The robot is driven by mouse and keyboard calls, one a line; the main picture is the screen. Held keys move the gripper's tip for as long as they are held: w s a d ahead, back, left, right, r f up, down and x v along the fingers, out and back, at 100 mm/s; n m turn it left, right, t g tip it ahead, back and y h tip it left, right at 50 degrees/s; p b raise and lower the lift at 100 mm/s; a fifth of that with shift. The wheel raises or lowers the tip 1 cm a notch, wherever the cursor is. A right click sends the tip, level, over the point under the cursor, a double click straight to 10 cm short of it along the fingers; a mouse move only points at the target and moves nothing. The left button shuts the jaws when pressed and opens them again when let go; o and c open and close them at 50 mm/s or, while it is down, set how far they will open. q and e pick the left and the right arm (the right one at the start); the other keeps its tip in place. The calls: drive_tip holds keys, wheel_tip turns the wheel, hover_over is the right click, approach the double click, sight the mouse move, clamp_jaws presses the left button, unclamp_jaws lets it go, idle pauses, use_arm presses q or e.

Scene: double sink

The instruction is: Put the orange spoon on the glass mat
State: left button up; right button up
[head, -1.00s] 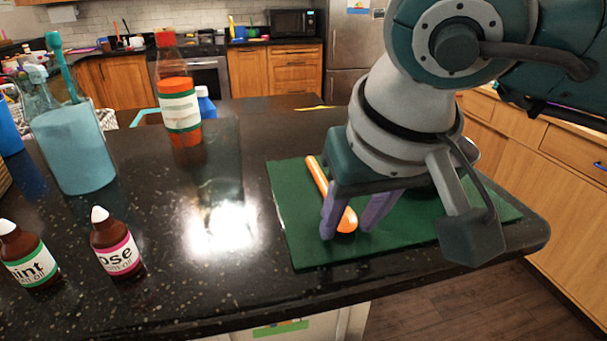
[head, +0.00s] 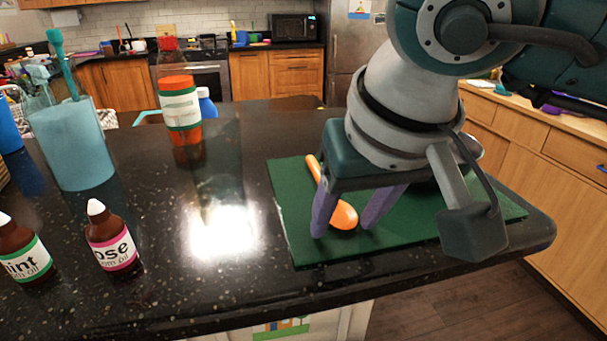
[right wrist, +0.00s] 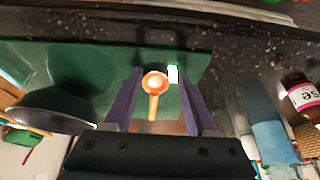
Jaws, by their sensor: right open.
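The orange spoon (head: 343,215) lies on the green mat (head: 290,215), the only mat I can make out. In the head view its bowl faces the front edge and its handle runs back and left, partly behind a finger. My right gripper (head: 342,228) is open above the mat, its purple fingers on either side of the spoon. In the right wrist view the spoon (right wrist: 154,84) shows between the open fingers of the gripper (right wrist: 163,78), with a gap on both sides, over the mat (right wrist: 22,58). My left gripper is out of view.
A dark pan-like object (right wrist: 45,110) is beside the gripper in the right wrist view. Brown bottles (head: 112,238), a blue soap dispenser (head: 72,145) and an orange bottle (head: 180,108) stand left on the black counter. The counter between them and the mat is clear.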

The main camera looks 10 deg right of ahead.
drive_tip(key=shift+s+d+f, duration=0.15)
drive_tip(key=shift+d+f, duration=0.35)
drive_tip(key=shift+f, duration=0.35)
drive_tip(key=shift+r+p, duration=0.25)
drive_tip(key=shift+p, duration=0.05)
drive_tip(key=shift+a+r+p, duration=0.15)
drive_tip(key=shift+r+p, duration=0.35)
drive_tip(key=shift+r, duration=0.4)
drive_tip(key=v, duration=1.1)
drive_tip(key=shift+a+r+b, duration=0.2)
drive_tip(key=shift+r+b, duration=0.15)
drive_tip(key=shift+r, duration=0.05)
